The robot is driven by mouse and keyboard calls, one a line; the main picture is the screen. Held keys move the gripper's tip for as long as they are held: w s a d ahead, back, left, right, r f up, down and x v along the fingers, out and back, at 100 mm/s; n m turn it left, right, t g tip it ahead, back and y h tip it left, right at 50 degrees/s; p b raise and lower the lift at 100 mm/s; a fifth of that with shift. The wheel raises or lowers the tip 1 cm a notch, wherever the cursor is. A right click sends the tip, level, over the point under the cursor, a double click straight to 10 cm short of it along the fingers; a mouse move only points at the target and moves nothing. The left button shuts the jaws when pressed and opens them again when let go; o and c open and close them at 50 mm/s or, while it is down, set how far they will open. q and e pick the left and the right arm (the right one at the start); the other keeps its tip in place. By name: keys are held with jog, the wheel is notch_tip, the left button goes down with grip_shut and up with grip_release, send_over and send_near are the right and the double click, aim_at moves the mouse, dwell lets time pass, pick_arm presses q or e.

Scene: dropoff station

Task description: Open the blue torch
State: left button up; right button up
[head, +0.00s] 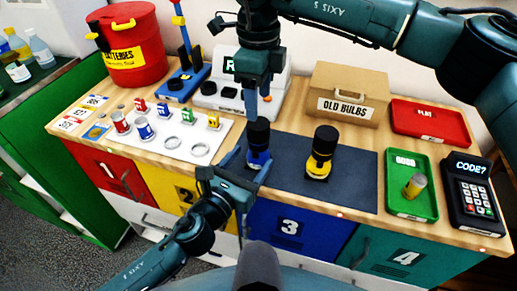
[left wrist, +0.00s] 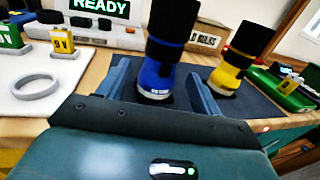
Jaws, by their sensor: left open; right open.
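The blue torch (head: 258,158) stands upright on the dark mat (head: 345,190), its black upper part (head: 258,132) on top. My left gripper (head: 249,168) is low at the torch's blue lower part, with one finger on each side. In the left wrist view the blue body (left wrist: 156,78) shows between the two open fingers, with the dark part rising out of frame. My right gripper (head: 254,94) is open and points down just above the torch's top. Whether it touches the top cannot be told.
A yellow torch (head: 319,165) stands close on the right. Behind are a READY device (head: 225,95) and an OLD BULBS box (head: 345,100). Batteries and rings lie on the white mat (head: 180,160).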

pick_arm(q)
jog(key=x, duration=0.6)
jog(key=shift+w+d, duration=0.15)
jog(key=shift+w, duration=0.05)
jog(key=shift+c, duration=0.6)
grip_shut()
